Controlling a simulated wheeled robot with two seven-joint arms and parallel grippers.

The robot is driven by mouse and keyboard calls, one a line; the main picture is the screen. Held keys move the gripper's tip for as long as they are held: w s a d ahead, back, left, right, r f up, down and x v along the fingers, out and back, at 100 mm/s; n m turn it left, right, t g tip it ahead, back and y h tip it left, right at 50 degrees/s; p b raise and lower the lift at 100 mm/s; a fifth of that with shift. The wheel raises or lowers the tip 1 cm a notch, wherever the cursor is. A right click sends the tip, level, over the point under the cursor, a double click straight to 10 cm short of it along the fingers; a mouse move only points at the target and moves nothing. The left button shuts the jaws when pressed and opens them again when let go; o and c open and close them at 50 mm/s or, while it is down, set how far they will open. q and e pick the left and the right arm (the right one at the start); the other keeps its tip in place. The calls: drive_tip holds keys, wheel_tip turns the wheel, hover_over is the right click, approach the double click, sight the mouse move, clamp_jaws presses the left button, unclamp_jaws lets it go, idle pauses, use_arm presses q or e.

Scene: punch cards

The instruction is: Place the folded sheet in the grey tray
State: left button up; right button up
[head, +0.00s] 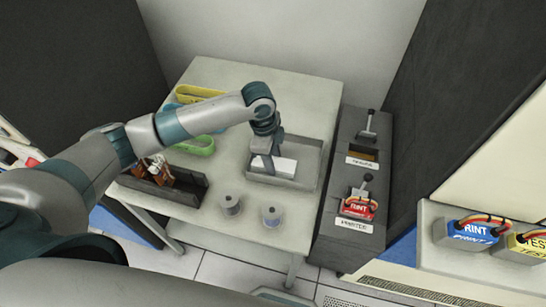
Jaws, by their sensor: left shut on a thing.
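The folded sheet (283,167) is white and shows as a flat slab inside the outline of the grey tray (309,165) on the table. My left gripper (264,160) is directly over the sheet's left part and is shut on it. The fingertips are small and partly hidden by the wrist. Whether the sheet touches the tray floor is hard to tell. My right gripper is not in view.
A dark panel with levers (350,190) stands right of the table. Blue and yellow labelled blocks (470,231) lie at far right.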

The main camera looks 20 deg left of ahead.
use_arm(q)
drive_tip(key=shift+f, duration=0.25)
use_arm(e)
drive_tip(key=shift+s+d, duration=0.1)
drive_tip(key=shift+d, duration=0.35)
use_arm(q)
drive_tip(key=o, duration=1)
drive_tip(key=shift+r, duration=0.2)
drive_tip(key=shift+a+r, duration=0.15)
drive_tip(key=shift+r, duration=0.4)
wheel_tip(320, 180, up, 11)
drive_tip(key=a+b, duration=0.1)
drive_tip(key=b, duration=0.1)
drive_tip(key=shift+a, duration=0.25)
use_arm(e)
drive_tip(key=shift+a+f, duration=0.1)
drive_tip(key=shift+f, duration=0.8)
use_arm(q)
drive_tip(key=shift+f, duration=0.15)
